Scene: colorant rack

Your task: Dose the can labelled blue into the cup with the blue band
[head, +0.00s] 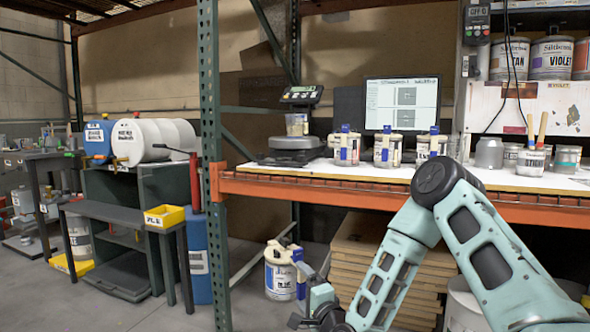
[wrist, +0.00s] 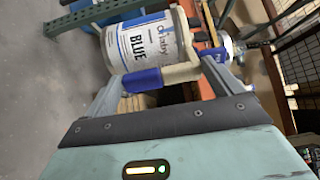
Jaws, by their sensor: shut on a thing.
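The can labelled blue (wrist: 150,42) is a white and grey tin with a blue-and-white label reading BLUE; its cream-and-blue handle (wrist: 160,76) sits between my fingers. In the head view the can (head: 279,272) hangs roughly upright below bench height, left of the stacked boards. My gripper (wrist: 160,82) is shut on its handle; in the head view my gripper (head: 308,290) is at the can's right side. A clear cup (head: 297,124) stands on the scale (head: 293,150) on the bench; I cannot make out a blue band on it.
Several cans with blue-topped fittings (head: 388,150) stand right of the scale, before a monitor (head: 401,105). A green rack post (head: 209,160) and the orange bench beam (head: 320,193) are near the can.

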